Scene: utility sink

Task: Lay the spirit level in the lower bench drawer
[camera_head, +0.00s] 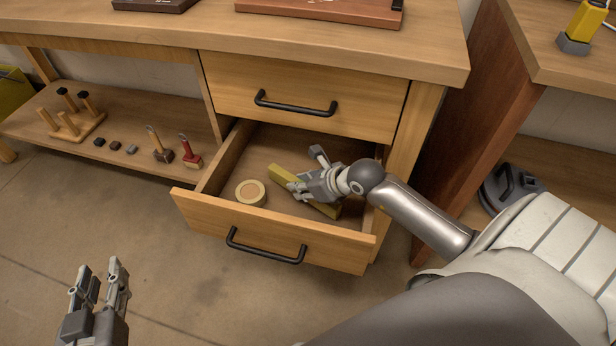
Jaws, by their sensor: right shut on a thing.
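The yellow spirit level (281,174) lies slantwise inside the open lower bench drawer (275,232), low at its floor. I cannot tell whether it touches the floor along its whole length. My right gripper (306,188) reaches into the drawer from the right and is shut on the spirit level, hiding its middle. My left gripper (101,276) is open and empty over the floor at the lower left, well apart from the drawer.
A round tape roll (250,192) lies in the drawer left of the level. The upper drawer (300,98) is shut above. A low shelf (120,145) at left holds several small tools and a pegged stand. A wooden side panel (470,110) stands at right.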

